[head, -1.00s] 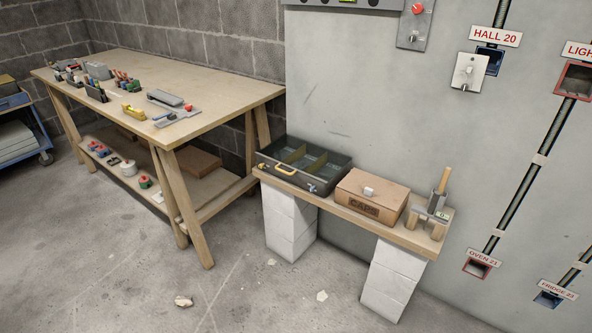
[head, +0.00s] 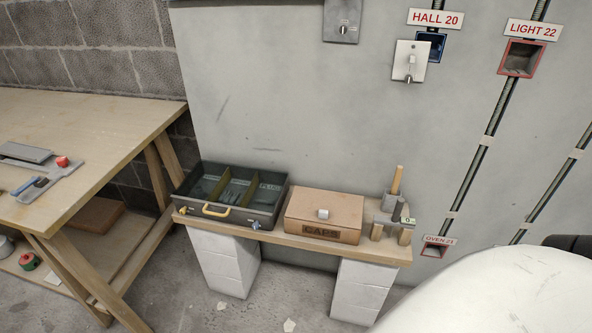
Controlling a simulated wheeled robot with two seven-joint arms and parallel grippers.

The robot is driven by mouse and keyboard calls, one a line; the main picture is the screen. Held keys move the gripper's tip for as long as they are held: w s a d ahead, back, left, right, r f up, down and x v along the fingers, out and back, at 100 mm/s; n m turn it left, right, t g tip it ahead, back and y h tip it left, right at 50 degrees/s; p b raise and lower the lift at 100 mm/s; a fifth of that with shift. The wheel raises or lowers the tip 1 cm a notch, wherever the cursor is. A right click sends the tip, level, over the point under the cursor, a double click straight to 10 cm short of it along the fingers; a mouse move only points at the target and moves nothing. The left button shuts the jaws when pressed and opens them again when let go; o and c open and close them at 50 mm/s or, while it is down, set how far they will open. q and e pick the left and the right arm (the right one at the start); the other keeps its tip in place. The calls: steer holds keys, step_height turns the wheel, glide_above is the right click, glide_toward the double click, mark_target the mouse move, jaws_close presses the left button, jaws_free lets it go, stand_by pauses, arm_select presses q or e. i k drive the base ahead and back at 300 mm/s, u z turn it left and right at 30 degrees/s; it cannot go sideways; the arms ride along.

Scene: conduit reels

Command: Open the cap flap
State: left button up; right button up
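A brown box marked CAPS (head: 325,216) sits on a low wooden shelf plank (head: 290,242) against the grey wall. Its flap lies flat on top, closed, with a small white knob (head: 323,213) near the front. A rounded white part of my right arm (head: 500,290) fills the lower right corner. Neither gripper is in view.
A dark divided tray with a yellow handle (head: 228,198) stands open just left of the box. A small stand with a wooden-handled tool (head: 394,205) is just right of it. White blocks (head: 222,262) hold up the plank. A workbench (head: 90,120) is at the left.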

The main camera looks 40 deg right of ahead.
mark_target(324, 206)
steer(key=z, duration=0.45)
steer(key=i, duration=0.9)
steer(key=z, duration=0.8)
